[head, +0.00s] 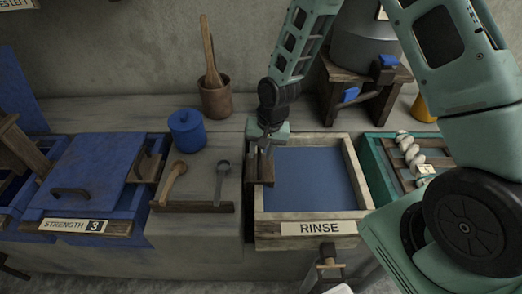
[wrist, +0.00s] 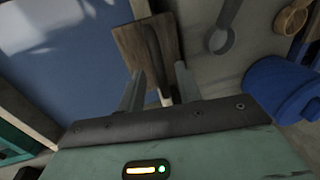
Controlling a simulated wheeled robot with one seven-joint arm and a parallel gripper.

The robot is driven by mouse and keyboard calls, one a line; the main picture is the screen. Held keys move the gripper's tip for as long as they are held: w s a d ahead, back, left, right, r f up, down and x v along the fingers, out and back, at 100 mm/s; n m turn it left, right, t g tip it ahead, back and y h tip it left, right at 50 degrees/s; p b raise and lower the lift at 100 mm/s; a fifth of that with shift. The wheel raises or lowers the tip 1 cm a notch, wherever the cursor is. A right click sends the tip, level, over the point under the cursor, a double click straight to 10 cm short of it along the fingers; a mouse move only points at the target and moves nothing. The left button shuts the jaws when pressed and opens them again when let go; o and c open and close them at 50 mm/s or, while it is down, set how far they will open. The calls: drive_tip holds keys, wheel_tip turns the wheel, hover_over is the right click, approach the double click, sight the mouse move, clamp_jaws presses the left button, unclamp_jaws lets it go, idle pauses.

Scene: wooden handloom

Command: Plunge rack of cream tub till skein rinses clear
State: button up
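The cream tub (head: 308,243), labelled RINSE, holds flat blue liquid (head: 312,180); no skein shows in it. A brown wooden board (head: 262,172) with a dark handle sits at the tub's left side; I take it as part of the rack. My gripper (head: 262,153) is just above this board. In the wrist view my gripper (wrist: 158,90) has its fingers apart, one on each side of the dark handle (wrist: 155,55) on the board (wrist: 130,42). Gaps show beside the handle. A white twisted skein (head: 408,150) lies on the teal tub's slats at right.
The blue tub (head: 95,172) with a lid and a STRENGTH 3 label stands at left. A blue canister (head: 186,130), a clay pot (head: 215,98) and ladles (head: 221,182) are on the bench between. A stool with a grey vessel (head: 363,45) stands behind.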

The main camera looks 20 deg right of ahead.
clamp_jaws()
wheel_tip(320, 180, up, 15)
drive_tip(key=p, duration=0.9)
drive_tip(key=shift+p, duration=0.3)
unclamp_jaws()
drive_tip(key=s+d+r+b, duration=0.1)
drive_tip(key=d+r+b, duration=0.1)
drive_tip(key=r, duration=1.5)
drive_tip(key=shift+s+d, duration=0.15)
drive_tip(key=shift+d, duration=0.45)
